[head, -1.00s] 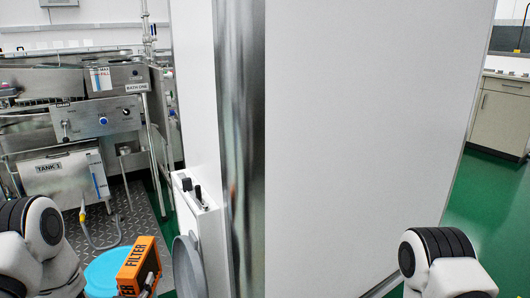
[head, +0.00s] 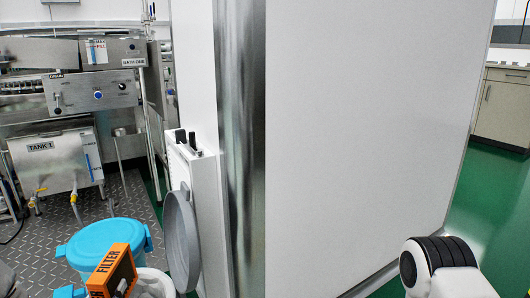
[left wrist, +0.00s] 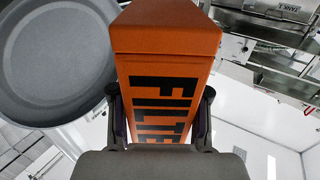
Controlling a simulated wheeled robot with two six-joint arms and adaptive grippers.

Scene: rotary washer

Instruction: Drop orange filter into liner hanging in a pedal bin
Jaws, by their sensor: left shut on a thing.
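The orange filter (head: 112,268), a block marked FILTER in black, is at the bottom left of the head view. My left gripper (left wrist: 160,118) is shut on it, one dark finger on each side; in the head view the gripper is mostly cut off. A white liner (head: 158,283) shows just right of the filter, partly hidden and cut off by the bottom edge. A raised grey round lid (head: 181,240) stands beside the liner; a grey disc also shows in the left wrist view (left wrist: 55,60). The bin's body is hidden. My right gripper is not in view.
A blue-lidded container (head: 95,242) stands just behind the filter. A white cabinet with a large blank panel (head: 360,130) fills the middle. Steel washer tanks (head: 60,155) stand at the left over dark checkered flooring. Green floor (head: 480,210) shows at the right.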

